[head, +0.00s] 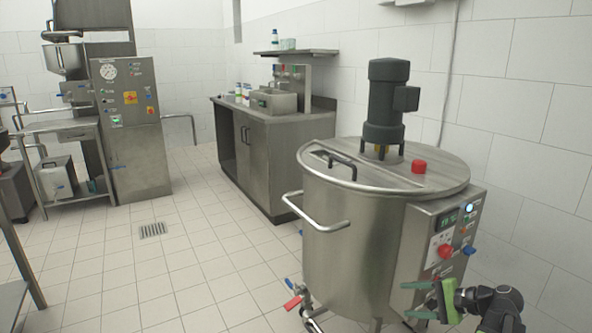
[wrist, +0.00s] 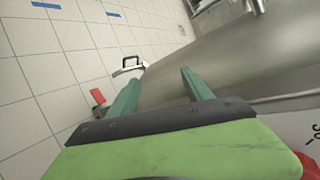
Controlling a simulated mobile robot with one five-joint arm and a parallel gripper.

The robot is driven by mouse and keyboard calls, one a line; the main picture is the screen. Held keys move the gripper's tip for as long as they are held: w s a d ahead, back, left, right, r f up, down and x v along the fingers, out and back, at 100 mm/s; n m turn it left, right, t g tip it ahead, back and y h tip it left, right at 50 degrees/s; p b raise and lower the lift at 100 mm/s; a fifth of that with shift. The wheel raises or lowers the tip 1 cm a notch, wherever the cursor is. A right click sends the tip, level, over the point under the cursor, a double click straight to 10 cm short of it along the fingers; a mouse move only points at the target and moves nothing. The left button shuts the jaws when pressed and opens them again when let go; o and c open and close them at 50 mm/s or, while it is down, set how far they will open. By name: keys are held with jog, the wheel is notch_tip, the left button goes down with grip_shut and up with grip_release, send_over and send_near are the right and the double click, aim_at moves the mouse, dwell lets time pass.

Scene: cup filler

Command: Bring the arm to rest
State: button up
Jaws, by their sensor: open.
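My gripper (head: 413,300) is at the lower right of the head view, low beside the control box (head: 432,245) of a steel tank. Its two green fingers are apart with nothing between them. In the wrist view the fingers (wrist: 160,82) also stand open and empty, with the steel tank side (wrist: 230,70) close beyond them. Part of my arm (head: 490,305) shows behind the gripper; the rest of it is out of the picture.
The lidded tank (head: 350,225) has a dark motor (head: 387,95) on top and a rail handle (head: 315,215). A red knob (head: 446,251) is on its control box, near my gripper. A sink cabinet (head: 265,140) stands behind.

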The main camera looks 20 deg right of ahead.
jog(key=w+a+f+n+g+h, duration=0.1)
jog(key=a+f+n+g+h, duration=0.3)
jog(key=a, duration=0.7)
jog(key=w+a+f+n+g+h, duration=0.1)
jog(key=w+a+f+n+g, duration=0.15)
jog(key=a+f+n, duration=0.65)
jog(key=w+a+n+g+h, duration=0.1)
jog(key=a+n+g+h, duration=0.2)
jog(key=a, duration=1.1)
notch_tip(320, 180, up, 34)
jog(key=p, duration=3.3)
jog(key=shift+f+m+p, duration=0.15)
jog(key=shift+m+p, duration=0.2)
jog(key=shift+m, duration=0.05)
jog(key=shift+s+g, duration=0.1)
jog(key=shift+g, duration=0.15)
